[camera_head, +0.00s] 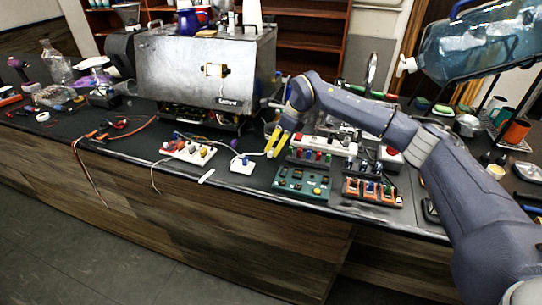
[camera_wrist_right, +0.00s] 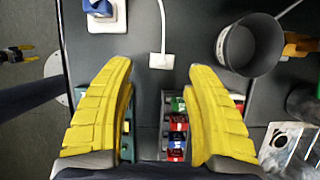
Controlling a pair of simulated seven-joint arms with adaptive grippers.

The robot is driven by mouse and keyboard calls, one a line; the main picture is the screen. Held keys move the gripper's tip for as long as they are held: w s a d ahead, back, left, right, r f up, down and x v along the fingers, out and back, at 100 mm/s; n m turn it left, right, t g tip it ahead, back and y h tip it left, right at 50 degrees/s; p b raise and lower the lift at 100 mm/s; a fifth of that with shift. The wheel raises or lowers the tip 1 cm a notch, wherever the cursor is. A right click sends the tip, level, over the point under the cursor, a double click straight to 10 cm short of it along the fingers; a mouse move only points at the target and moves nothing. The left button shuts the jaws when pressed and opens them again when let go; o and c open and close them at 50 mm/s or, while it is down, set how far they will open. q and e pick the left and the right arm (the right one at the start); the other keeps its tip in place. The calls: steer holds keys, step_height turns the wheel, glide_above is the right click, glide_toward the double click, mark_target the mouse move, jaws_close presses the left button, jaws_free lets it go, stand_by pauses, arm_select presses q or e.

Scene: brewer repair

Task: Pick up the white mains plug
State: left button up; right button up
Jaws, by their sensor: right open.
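The white mains plug (camera_wrist_right: 162,61) is a small white block with a white cable running up from it in the right wrist view. It lies on the dark counter, between the fingertip lines of my right gripper (camera_wrist_right: 160,68) and apart from both fingers. In the head view, my right gripper (camera_head: 273,152) points its yellow fingers down over the counter; it is open and empty, and the plug is hard to make out there. A white socket block (camera_head: 243,169) with a blue piece on it sits left of the fingers; it also shows in the right wrist view (camera_wrist_right: 119,20).
A green board (camera_head: 302,183) and a row of coloured connectors (camera_wrist_right: 175,130) lie close to the fingers. A round grey cup (camera_wrist_right: 250,45) stands right of the plug. The metal brewer (camera_head: 205,75) stands behind.

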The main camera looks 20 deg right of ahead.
mark_target(272, 150)
steer(key=shift+x, duration=2.7)
steer(key=shift+o, duration=0.3)
steer(key=shift+w, duration=0.1)
jaws_close()
